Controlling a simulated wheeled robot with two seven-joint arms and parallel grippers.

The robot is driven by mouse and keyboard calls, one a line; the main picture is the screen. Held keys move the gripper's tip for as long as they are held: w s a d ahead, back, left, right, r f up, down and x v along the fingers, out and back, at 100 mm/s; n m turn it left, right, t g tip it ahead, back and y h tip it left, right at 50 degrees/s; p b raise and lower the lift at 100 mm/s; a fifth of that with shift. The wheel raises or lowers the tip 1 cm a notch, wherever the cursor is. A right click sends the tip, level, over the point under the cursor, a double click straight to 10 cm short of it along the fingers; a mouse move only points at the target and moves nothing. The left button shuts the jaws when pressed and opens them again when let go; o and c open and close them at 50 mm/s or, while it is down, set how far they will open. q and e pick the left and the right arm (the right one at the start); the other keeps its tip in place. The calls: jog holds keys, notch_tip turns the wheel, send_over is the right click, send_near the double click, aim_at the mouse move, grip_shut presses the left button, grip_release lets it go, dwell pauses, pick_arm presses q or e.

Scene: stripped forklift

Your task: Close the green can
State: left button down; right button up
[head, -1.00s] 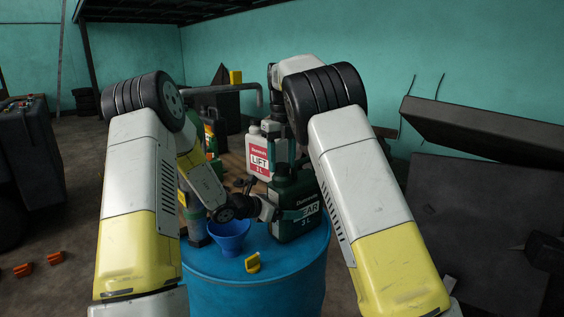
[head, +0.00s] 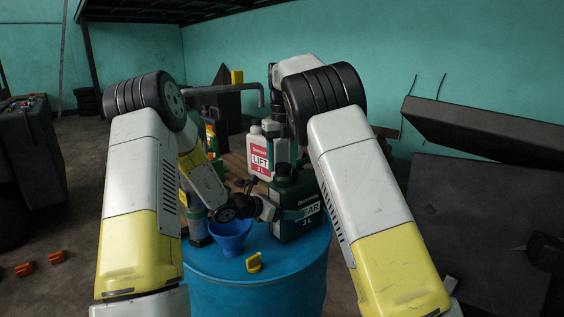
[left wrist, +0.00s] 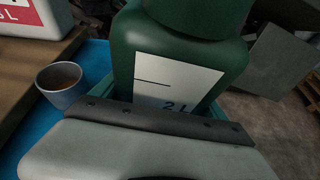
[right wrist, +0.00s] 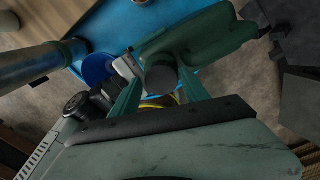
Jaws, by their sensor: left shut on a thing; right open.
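The green can (head: 284,190), labelled "GEAR 3 L", stands on the blue drum (head: 225,290). My left gripper (head: 270,208) is shut on its left side. The left wrist view shows the can's green body (left wrist: 185,50) and a white marked label close between the fingers. My right gripper (head: 286,168) is above the can, pointing down. In the right wrist view its open teal fingers (right wrist: 160,85) stand either side of a dark round top (right wrist: 160,72) beside the can's handle (right wrist: 215,35). I cannot tell whether this is a cap or bare neck. A yellow cap-like piece (head: 254,262) lies on the drum.
A blue funnel (head: 230,236) stands left of the can. A white "LIFT" can (head: 259,152) and other bottles stand behind on a wooden surface. A cup (left wrist: 60,80) shows in the left wrist view. Dark panels (head: 470,200) are at the right.

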jog(key=shift+w+d, duration=0.2)
jog(key=shift+d, duration=0.15)
notch_tip(320, 180, up, 4)
jog(key=shift+f, duration=0.1)
jog(key=shift+s+a+r, duration=0.1)
jog(key=shift+a+r, duration=0.05)
jog(key=shift+r, duration=0.25)
jog(key=shift+f, duration=0.1)
jog(key=shift+c, duration=0.2)
